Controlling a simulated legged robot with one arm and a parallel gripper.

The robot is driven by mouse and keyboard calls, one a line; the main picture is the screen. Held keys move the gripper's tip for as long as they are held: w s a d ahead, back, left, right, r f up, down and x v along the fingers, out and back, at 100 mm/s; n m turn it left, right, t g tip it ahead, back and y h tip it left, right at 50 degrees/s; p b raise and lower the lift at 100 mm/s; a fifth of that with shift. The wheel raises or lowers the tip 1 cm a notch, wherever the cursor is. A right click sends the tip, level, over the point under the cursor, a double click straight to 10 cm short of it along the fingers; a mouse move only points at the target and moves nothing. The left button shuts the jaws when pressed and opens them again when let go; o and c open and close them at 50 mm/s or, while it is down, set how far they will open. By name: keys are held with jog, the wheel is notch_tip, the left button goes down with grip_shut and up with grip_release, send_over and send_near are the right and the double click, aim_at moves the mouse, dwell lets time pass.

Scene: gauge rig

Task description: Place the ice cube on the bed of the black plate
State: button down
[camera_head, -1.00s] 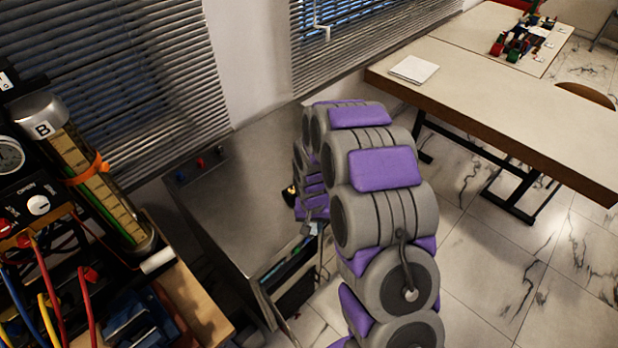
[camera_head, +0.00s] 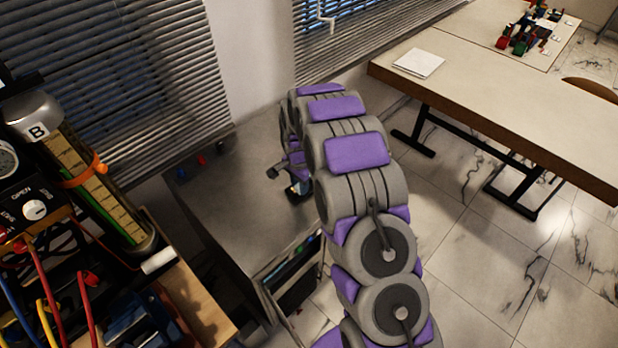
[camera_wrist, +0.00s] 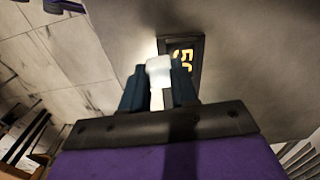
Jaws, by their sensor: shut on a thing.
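My gripper (camera_wrist: 159,84) has dark blue fingers and is shut on a whitish, pale ice cube (camera_wrist: 158,67) in the wrist view. The cube sits between the fingertips. Just beyond it and a little right is a black rectangular piece (camera_wrist: 198,44) with yellow digits, on a grey surface. It looks like part of the black plate, but the fingers and cube hide much of it. I cannot tell the gap between the cube and this piece. In the head view my arm mostly hides the gripper, over the metal bench (camera_head: 235,205).
Small red and dark knobs (camera_head: 202,160) stand at the bench's back left. A control rig with a tall tube (camera_head: 85,185) and cables fills the left. A wooden table (camera_head: 490,85) with a white paper (camera_head: 419,62) stands at the right. Marble floor (camera_head: 470,245) lies between.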

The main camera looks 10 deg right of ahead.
jog(key=w+d, duration=0.1)
jog(key=w, duration=0.1)
jog(key=w+d, duration=0.1)
jog(key=w, duration=0.1)
jog(key=w+d, duration=0.2)
jog(key=shift+f+b, duration=0.4)
jog(key=shift+s+f+b, duration=0.1)
jog(key=shift+f+b, duration=0.25)
jog(key=shift+f, duration=1.4)
jog(key=shift+f, duration=0.1)
jog(key=c, duration=0.9)
grip_release()
jog(key=shift+o, duration=0.2)
